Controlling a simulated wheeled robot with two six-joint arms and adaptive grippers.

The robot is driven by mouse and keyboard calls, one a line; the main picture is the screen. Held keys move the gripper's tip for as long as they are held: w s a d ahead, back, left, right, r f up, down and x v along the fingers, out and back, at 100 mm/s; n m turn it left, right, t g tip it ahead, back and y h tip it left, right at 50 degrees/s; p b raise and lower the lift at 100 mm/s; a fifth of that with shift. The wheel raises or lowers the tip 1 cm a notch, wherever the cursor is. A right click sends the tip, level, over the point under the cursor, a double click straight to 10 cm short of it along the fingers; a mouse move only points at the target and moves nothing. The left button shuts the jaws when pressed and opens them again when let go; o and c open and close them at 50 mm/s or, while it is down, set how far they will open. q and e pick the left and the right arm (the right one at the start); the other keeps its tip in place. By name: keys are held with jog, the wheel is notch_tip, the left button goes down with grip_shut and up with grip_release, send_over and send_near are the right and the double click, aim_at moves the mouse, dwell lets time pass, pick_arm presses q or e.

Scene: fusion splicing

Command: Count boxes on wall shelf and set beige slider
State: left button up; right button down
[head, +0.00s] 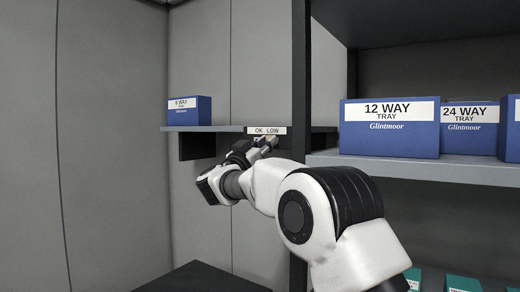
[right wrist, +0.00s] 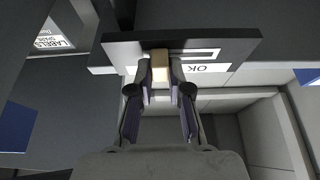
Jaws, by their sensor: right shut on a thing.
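The wall shelf (head: 225,129) shows at middle left in the head view, with one blue "6 WAY TRAY" box (head: 189,111) standing at its left end. A white label strip reading "OK LOW" (head: 266,130) is on the shelf's front edge at its right part. In the right wrist view the beige slider (right wrist: 160,66) sits by a pale slot in the dark plate (right wrist: 225,44), beside the "OK" label (right wrist: 207,68). My right gripper (right wrist: 160,82) is shut on the slider; in the head view it (head: 265,143) is just below the label. My left gripper is not in view.
A "12 WAY TRAY" box (head: 389,128) and a "24 WAY TRAY" box (head: 469,130) stand on the grey rack shelf (head: 420,167) at right. A dark upright post (head: 301,80) stands behind my right arm. Teal boxes (head: 462,284) show at lower right.

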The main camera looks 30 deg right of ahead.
jog(key=c, duration=1.1)
grip_release()
jog(key=shift+s+d, duration=0.2)
jog(key=shift+s, duration=0.05)
jog(key=v, duration=1.2)
